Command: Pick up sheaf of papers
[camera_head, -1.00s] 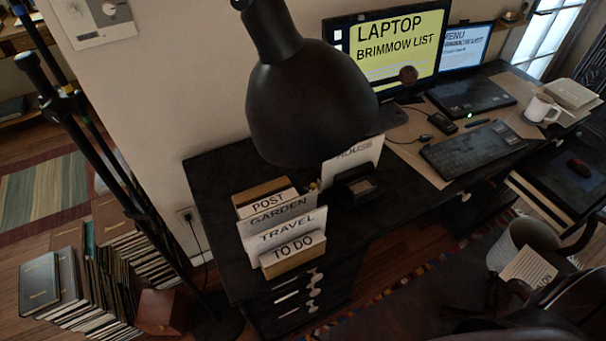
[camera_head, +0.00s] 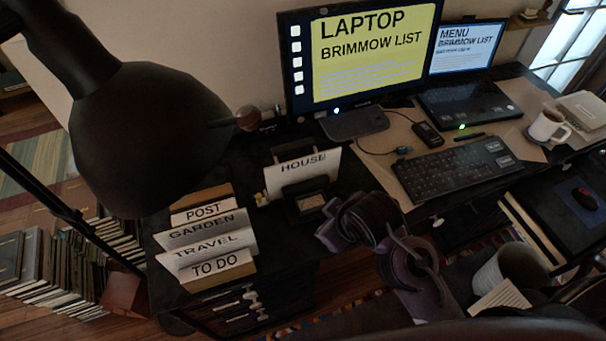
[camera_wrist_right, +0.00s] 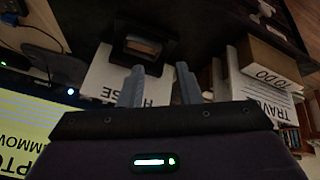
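No single sheaf is clearly marked out; several papers could be meant. A white sheet marked HOUSE (camera_head: 303,170) stands upright in a dark holder (camera_head: 308,203) on the black desk. To its left, upright sheets marked POST (camera_head: 203,210), GARDEN (camera_head: 207,230), TRAVEL (camera_head: 206,247) and TO DO (camera_head: 215,268) stand in a row. My right gripper (camera_wrist_right: 160,88) is open and empty in the right wrist view, its fingers apart, with the HOUSE sheet (camera_wrist_right: 100,82) beyond them. In the head view my right arm is right of the holder. My left gripper is out of view.
A large dark lamp shade (camera_head: 140,135) hangs over the desk's left part. A monitor (camera_head: 365,50), a laptop (camera_head: 465,95), a keyboard (camera_head: 455,168) and a mug (camera_head: 546,126) stand at the back and right. Books (camera_head: 75,265) are stacked on the floor at left.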

